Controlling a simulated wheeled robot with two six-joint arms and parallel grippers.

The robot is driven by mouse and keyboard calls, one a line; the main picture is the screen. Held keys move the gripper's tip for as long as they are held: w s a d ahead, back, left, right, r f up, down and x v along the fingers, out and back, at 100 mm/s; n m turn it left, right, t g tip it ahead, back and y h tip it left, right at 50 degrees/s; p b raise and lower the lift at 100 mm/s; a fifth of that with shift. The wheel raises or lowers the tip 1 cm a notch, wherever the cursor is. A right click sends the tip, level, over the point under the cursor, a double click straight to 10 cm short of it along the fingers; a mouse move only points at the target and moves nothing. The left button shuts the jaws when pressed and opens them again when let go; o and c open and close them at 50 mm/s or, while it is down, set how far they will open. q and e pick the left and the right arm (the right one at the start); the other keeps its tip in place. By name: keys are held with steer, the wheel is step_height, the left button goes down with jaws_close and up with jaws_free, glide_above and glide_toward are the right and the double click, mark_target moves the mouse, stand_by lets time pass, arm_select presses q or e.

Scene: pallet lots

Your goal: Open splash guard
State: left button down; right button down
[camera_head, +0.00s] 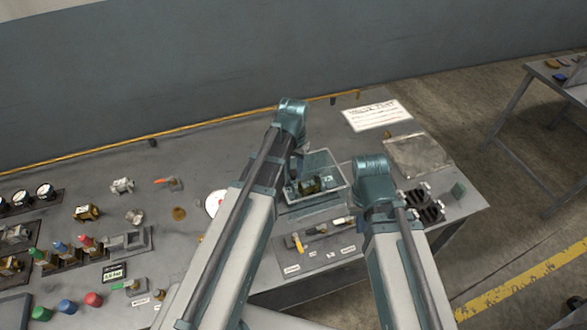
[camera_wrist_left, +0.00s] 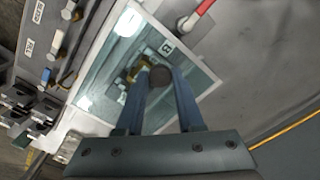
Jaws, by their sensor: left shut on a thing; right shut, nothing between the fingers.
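The splash guard (camera_wrist_left: 190,90) is a clear, slightly tinted pane over a shallow light-rimmed tray. In the head view the pane (camera_head: 320,163) covers the tray just right of my left arm. A brass and dark valve part shows through it. My left gripper (camera_wrist_left: 160,82) is shut on a dark round knob (camera_wrist_left: 160,75) at the pane. In the head view my left gripper (camera_head: 297,160) is partly hidden by its arm. My right gripper (camera_head: 378,207) is over the bench right of the tray, shut and empty, its fingers mostly hidden by the arm.
A white printed sheet (camera_head: 377,115) and a grey flat plate (camera_head: 420,155) lie behind and right of the tray. Dark slotted blocks (camera_head: 425,208) stand at the bench's right. Coloured buttons and gauges fill the left.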

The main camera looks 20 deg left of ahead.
arm_select(q)
steer(key=w+d, duration=0.5)
steer(key=d, duration=0.3)
steer(key=w+d, duration=0.5)
steer(key=d, duration=0.3)
steer(key=shift+w, duration=0.4)
steer(key=c, duration=0.5)
jaws_free()
steer(key=shift+r, duration=0.1)
step_height(320, 180, up, 14)
steer(key=p, duration=1.4)
steer(key=shift+f, duration=0.3)
